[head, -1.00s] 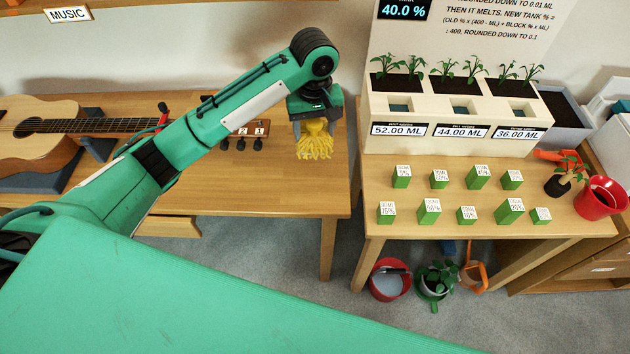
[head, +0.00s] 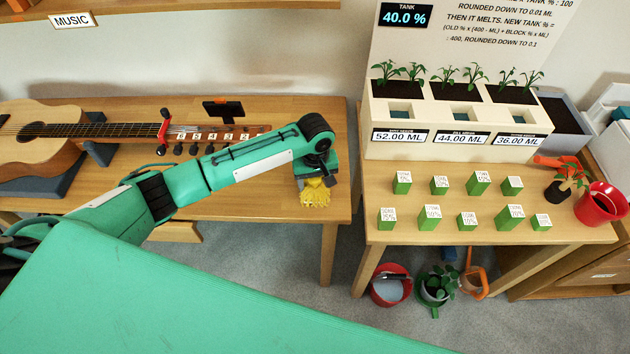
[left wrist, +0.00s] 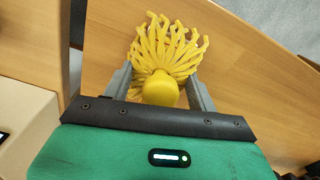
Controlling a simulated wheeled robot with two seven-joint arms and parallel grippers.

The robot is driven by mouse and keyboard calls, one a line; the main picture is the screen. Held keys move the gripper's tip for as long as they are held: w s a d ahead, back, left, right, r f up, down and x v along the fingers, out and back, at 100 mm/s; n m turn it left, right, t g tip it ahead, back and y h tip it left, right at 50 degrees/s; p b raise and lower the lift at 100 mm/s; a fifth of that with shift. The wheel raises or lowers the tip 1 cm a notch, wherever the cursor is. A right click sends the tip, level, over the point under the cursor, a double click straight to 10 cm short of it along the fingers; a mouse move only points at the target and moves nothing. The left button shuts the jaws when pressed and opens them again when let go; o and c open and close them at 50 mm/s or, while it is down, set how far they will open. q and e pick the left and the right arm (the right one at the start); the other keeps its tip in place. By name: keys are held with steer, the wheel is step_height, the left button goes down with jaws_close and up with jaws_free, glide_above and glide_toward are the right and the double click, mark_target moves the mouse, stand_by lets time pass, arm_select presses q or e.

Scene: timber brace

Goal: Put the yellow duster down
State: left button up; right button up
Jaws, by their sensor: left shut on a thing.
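The yellow duster (head: 315,193) has a mop of yellow strands and is at the right end of the music table. My left gripper (head: 313,180) is shut on it, with the strands hanging below the fingers. In the left wrist view the duster (left wrist: 165,50) sits between the two grey fingers of the gripper (left wrist: 160,85), its rounded yellow end close to the palm. The strands are over the wooden table top (left wrist: 240,95); I cannot tell whether they touch it. My right gripper is not in view.
A guitar (head: 40,155) lies on the left of the music table (head: 240,208), near a row of labelled pegs (head: 210,140). A gap separates it from the plant table (head: 400,235), which holds several green blocks (head: 478,182) and a planter box (head: 460,145). The table's front right corner is clear.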

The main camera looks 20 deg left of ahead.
arm_select(q)
steer(key=shift+f, duration=0.1)
steer(key=o, duration=1.1)
steer(key=shift+f, duration=0.1)
step_height(320, 180, up, 12)
steer(key=shift+r, duration=0.15)
